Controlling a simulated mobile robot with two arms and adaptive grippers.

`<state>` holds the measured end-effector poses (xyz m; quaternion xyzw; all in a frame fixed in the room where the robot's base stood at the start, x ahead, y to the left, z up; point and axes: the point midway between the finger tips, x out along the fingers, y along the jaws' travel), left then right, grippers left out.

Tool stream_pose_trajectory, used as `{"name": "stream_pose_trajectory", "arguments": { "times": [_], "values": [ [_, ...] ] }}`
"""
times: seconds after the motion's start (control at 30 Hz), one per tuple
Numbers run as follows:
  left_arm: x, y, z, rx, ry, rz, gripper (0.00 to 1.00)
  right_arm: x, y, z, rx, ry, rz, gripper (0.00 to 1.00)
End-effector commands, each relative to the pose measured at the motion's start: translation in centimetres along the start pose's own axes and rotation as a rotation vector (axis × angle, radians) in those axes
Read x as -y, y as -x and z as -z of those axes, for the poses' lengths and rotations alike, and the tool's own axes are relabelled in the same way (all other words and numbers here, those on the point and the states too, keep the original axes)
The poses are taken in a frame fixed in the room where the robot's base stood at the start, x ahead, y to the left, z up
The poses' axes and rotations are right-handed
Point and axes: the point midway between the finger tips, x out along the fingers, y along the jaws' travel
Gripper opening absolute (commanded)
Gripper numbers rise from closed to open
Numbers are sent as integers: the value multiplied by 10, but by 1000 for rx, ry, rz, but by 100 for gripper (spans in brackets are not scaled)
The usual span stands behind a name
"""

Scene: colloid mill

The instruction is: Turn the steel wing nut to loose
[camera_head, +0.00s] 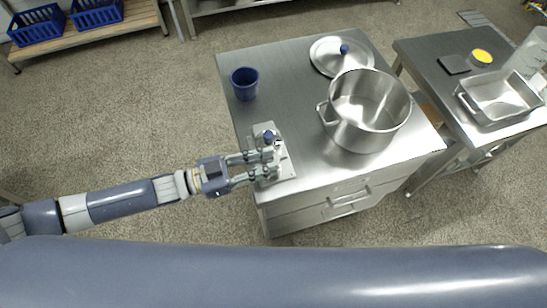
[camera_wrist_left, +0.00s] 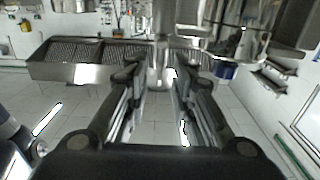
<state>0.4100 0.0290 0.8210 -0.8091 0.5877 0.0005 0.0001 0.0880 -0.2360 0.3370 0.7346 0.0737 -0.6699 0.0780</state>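I cannot pick out the steel wing nut clearly in either view. My right gripper is not in view.
On the steel table (camera_head: 283,68) are a blue cup (camera_head: 244,84), a large steel pot (camera_head: 364,128) and a lid (camera_head: 328,58) with a blue knob. A second table at right holds a steel tray (camera_head: 492,108) and a dark flat item (camera_head: 454,64). Blue crates (camera_head: 36,27) sit on a bench.

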Motion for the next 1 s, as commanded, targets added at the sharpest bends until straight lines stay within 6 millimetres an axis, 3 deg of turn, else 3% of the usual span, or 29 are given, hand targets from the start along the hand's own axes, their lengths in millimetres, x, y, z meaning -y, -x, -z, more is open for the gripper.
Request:
{"name": "stream_pose_trajectory", "arguments": {
  "times": [0.2,0.43,1.0],
  "values": [
    [1,50,-1,4,1,3,23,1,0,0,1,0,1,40],
    [0,85,0,1,0,2,23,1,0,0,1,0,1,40],
    [0,94,0,-1,0,0,23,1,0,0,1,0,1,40]
  ]
}}
